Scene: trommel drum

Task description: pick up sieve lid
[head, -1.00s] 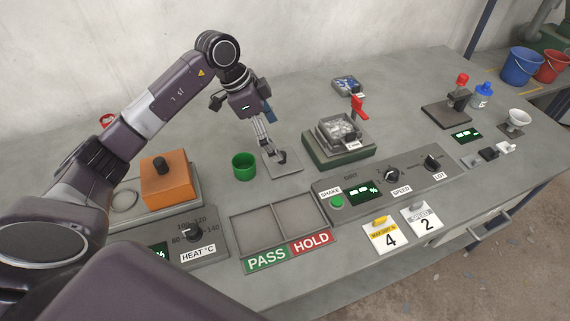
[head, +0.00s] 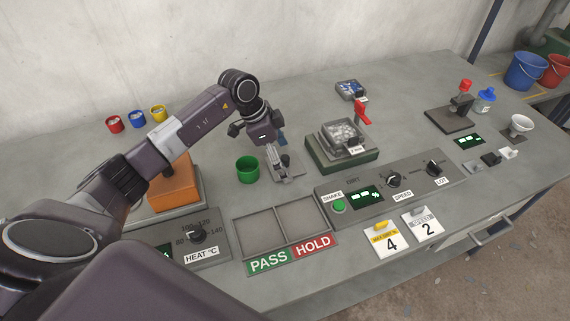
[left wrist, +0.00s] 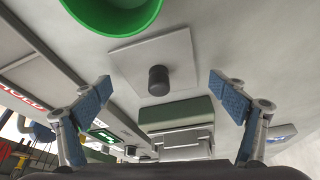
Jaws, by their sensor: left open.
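The sieve lid (head: 298,172) is a flat grey square plate lying on the bench, just right of the green cup (head: 247,168). My left gripper (head: 284,170) is just above it and partly hides it in the head view. In the left wrist view the lid (left wrist: 180,50) shows its dark round knob (left wrist: 158,80) between the two spread fingers of my left gripper (left wrist: 165,98). The fingers are open, empty and apart from the knob. My right gripper is not in view.
The green-based sieve shaker (head: 342,148) with a filled tray and red lever stands right of the lid. The PASS/HOLD tray (head: 280,220) and shake panel (head: 400,183) lie in front. An orange block (head: 172,190) stands to the left.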

